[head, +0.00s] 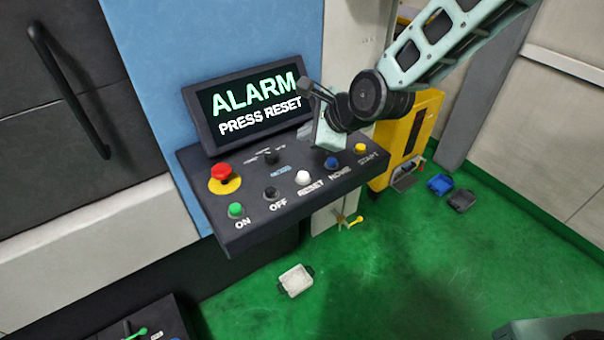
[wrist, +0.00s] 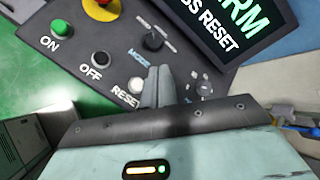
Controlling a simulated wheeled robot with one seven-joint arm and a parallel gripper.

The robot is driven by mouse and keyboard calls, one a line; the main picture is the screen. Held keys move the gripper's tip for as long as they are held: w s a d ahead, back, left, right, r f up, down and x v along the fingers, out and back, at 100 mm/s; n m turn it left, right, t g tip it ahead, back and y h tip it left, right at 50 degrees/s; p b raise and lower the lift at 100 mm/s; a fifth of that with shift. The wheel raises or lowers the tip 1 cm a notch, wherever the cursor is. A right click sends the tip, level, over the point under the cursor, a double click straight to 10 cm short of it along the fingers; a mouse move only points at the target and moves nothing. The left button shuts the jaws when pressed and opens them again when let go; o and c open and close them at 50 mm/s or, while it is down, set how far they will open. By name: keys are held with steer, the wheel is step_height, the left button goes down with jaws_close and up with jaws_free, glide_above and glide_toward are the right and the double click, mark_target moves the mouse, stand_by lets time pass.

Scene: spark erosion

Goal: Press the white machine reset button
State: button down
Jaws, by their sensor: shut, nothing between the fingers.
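The white reset button (head: 303,178) sits on the dark control panel (head: 240,205), in the front row between the black OFF button and a blue button. It also shows in the wrist view (wrist: 135,86), just left of my fingers, with part of its RESET label visible below it. My gripper (wrist: 159,70) is shut and empty, its two grey fingers together over the panel. In the head view my gripper (head: 326,132) hangs over the panel's back right part, above and right of the white button. I see no contact with the button.
A screen (head: 250,104) reading ALARM PRESS RESET stands behind the panel. A red emergency button (head: 221,172), green ON button (head: 235,210), black OFF button (head: 270,193), blue button (head: 331,163) and yellow START button (head: 360,149) surround the white one. A black knob (wrist: 154,39) stands nearby.

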mark_target(307, 176)
steer(key=shift+f, duration=0.15)
step_height(307, 176, down, 9)
steer(key=b, duration=0.6)
steer(key=shift+r+b, duration=0.2)
steer(key=shift+b, duration=0.15)
steer(key=shift+f, duration=0.1)
stand_by(1.5)
steer(key=shift+f+b, duration=0.3)
steer(key=shift+f+b, duration=0.3)
steer(key=shift+f, duration=0.1)
stand_by(0.6)
steer(key=shift+r, duration=0.15)
steer(key=shift+r+p, duration=0.6)
steer(key=shift+r, duration=0.1)
